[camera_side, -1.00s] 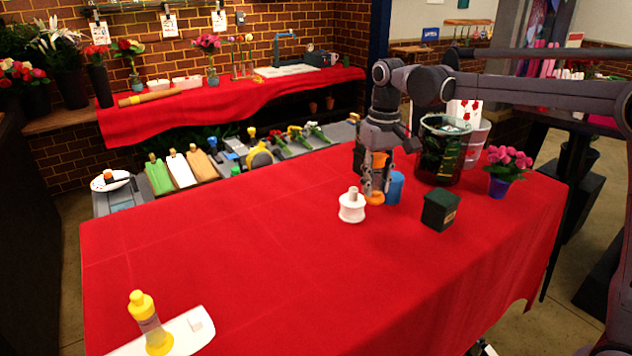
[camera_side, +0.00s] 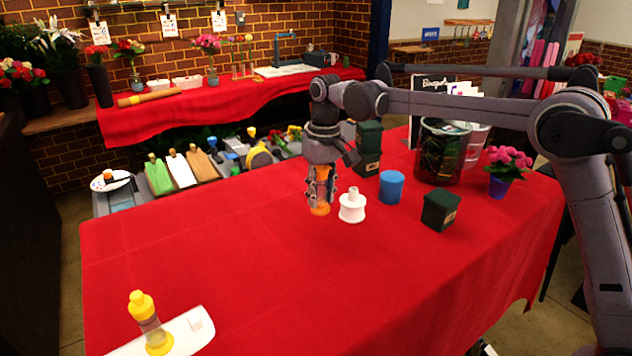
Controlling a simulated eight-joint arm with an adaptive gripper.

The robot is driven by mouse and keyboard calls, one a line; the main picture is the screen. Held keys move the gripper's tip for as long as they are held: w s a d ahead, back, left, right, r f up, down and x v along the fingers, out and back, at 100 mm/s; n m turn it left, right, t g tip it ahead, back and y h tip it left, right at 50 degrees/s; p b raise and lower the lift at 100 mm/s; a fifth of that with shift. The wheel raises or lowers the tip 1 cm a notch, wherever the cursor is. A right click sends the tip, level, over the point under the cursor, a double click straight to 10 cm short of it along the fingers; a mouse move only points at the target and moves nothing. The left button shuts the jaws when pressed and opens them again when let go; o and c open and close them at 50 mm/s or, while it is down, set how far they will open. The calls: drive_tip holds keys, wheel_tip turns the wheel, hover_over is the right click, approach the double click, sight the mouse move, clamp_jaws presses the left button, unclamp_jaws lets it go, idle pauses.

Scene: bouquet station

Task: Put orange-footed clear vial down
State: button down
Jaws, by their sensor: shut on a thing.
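The orange-footed clear vial (camera_side: 321,208) is upright between the fingers of my gripper (camera_side: 320,190). Its orange foot shows below the fingertips, and most of its body is hidden by them. My gripper is shut on it, pointing down, just left of a white spool-shaped piece (camera_side: 352,209). I cannot tell whether the foot touches the red cloth or hangs slightly above it.
Right of the white piece stand a blue cylinder (camera_side: 391,187), a dark green box (camera_side: 439,211) and a tall dark green container (camera_side: 368,148). A yellow-capped bottle (camera_side: 150,325) stands on a white tray (camera_side: 190,333) at front left. The red table's (camera_side: 220,250) middle and left are clear.

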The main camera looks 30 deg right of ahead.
sight(318, 209)
drive_tip(key=shift+w+a+f, duration=0.1)
drive_tip(key=shift+a+f, duration=0.2)
drive_tip(key=shift+f, duration=1.9)
drive_tip(key=shift+f, duration=0.1)
drive_tip(key=c, duration=1)
unclamp_jaws()
